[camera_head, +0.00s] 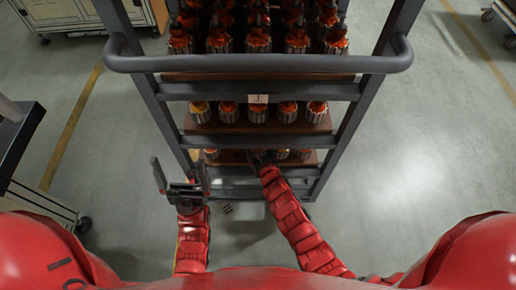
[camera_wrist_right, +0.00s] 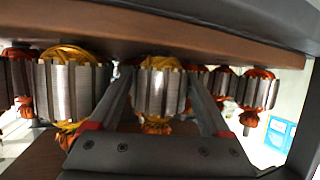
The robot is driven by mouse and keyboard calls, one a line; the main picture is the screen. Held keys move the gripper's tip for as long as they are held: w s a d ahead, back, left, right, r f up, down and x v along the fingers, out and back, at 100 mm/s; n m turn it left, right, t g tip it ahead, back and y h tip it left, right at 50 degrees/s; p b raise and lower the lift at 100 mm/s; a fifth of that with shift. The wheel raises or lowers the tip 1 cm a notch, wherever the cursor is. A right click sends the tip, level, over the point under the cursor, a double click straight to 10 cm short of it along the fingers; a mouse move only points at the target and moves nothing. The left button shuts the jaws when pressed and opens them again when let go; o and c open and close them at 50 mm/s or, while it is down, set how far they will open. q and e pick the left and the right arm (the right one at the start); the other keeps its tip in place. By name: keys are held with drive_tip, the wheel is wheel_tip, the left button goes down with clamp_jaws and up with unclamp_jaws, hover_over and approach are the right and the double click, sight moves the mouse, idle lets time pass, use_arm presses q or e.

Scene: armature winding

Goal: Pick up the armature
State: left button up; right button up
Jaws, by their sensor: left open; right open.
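Armatures with ribbed silver cores and orange or yellow windings stand in rows on the rack's shelves; one on the middle shelf (camera_head: 229,112) shows clearly in the head view. My right gripper (camera_head: 258,157) reaches into the lower shelf level. In the right wrist view its open fingers (camera_wrist_right: 160,84) lie on either side of a yellow-wound armature (camera_wrist_right: 155,92), which is not gripped. Whether either finger touches it, I cannot tell. In the head view my right fingertips are partly hidden by the rack. My left gripper (camera_head: 181,178) is open and empty, left of the rack's front.
The dark metal rack (camera_head: 340,140) has a thick handle bar (camera_head: 255,63) across its upper front. Neighbouring armatures (camera_wrist_right: 75,90) stand close to the right gripper, below a brown board (camera_wrist_right: 190,42). A dark-topped cart (camera_head: 22,140) is at left.

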drive_tip(key=shift+c, duration=0.4)
clamp_jaws()
